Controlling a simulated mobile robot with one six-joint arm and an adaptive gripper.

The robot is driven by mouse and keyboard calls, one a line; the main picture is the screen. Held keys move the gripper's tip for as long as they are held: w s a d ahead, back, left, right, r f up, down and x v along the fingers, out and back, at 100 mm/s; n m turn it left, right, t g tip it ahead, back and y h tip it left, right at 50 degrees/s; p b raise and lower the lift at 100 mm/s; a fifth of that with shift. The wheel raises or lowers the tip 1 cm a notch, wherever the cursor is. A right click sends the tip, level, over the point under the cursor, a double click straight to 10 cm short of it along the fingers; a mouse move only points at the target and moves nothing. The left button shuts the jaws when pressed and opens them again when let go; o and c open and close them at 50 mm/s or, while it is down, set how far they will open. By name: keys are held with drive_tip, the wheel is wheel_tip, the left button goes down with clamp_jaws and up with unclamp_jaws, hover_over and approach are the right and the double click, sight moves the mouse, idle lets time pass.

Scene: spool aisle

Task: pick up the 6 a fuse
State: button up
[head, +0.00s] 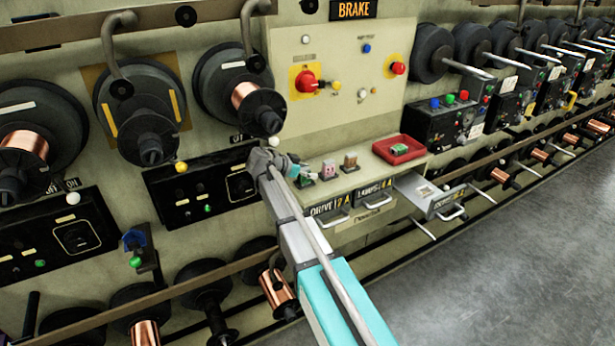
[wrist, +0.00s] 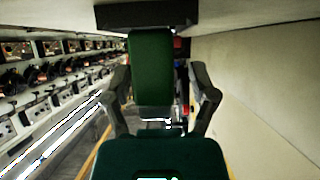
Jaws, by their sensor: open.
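My gripper (head: 290,168) is open at the left end of the fuse shelf. In the wrist view a dark green block (wrist: 150,70) with a black bar across its far end lies between the spread fingers; I cannot tell whether they touch it. In the head view a small green piece (head: 306,171) is at the fingertips, partly hidden by them. To its right on the shelf stand a pink fuse (head: 329,169) and a tan-brown fuse (head: 350,161). A small pale piece (head: 425,190) lies in the open drawer (head: 433,201). No rating is readable on any fuse.
A red tray (head: 418,150) with a green piece in it sits at the shelf's right end. Closed drawers marked drive 2 A (head: 332,219) and lights 4 A (head: 372,198) are below. The open drawer sticks out into the aisle. Floor at right is clear.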

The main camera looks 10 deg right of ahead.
clamp_jaws()
drive_tip(key=shift+r, duration=0.15)
idle(0.4)
drive_tip(key=shift+r+p, duration=0.6)
drive_tip(key=shift+p, duration=0.1)
drive_tip(key=shift+s+r, duration=0.15)
drive_tip(key=shift+s, duration=0.1)
drive_tip(key=s+d, duration=0.2)
drive_tip(key=s, duration=0.6)
drive_tip(key=s+d, duration=0.2)
drive_tip(key=s, duration=0.7)
